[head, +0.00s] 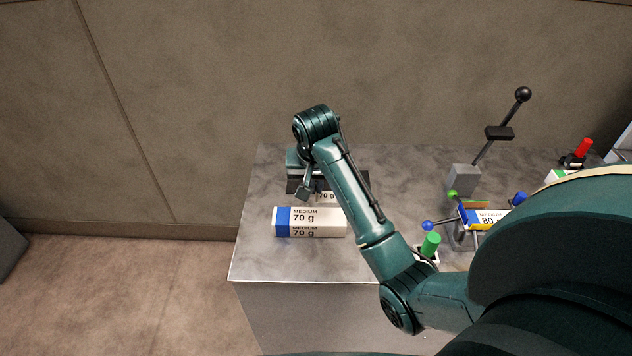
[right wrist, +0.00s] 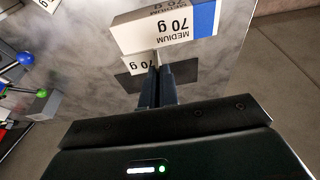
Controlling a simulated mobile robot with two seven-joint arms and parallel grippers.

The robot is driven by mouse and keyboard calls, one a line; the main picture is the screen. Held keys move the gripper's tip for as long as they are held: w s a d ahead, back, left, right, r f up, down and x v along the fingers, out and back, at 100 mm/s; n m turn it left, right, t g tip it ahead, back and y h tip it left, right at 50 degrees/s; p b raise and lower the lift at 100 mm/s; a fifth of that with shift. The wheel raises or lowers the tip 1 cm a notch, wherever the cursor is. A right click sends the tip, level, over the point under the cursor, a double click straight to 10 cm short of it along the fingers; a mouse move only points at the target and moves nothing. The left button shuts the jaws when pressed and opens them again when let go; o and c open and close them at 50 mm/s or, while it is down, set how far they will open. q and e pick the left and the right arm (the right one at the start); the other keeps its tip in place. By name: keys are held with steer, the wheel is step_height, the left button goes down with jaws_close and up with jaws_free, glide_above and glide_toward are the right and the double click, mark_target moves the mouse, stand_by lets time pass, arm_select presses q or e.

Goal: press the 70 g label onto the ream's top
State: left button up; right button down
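The ream (head: 322,225), a white pack with a blue band at its left end and "MEDIUM 70 g" on it, lies on the grey table. It also shows in the right wrist view (right wrist: 150,32). The small white 70 g label (head: 327,197) is just behind the ream, apart from it; it also shows in the right wrist view (right wrist: 137,65). My right gripper (right wrist: 158,68) has its fingers close together at one end of the label, seemingly pinching it; the fingertips partly hide it. My left gripper is not in view.
A dark plate (right wrist: 184,72) lies behind the label. To the right stand a lever with a black knob (head: 523,94), an 80 g pack (head: 485,217) among coloured balls, a green peg (head: 430,244) and a red peg (head: 584,147). The table left of the ream is clear.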

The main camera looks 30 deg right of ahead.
step_height(320, 180, down, 3)
steer(key=shift+r+b, duration=0.1)
steer(key=shift+b, duration=0.25)
step_height(320, 180, down, 2)
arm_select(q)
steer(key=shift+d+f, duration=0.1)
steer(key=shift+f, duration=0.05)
arm_select(e)
steer(key=shift+f, duration=0.25)
steer(key=shift+r+p, duration=0.1)
steer(key=shift+p, duration=0.35)
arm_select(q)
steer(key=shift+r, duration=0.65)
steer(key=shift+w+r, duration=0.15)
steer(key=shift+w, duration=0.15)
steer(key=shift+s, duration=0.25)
arm_select(e)
steer(key=shift+f, duration=0.25)
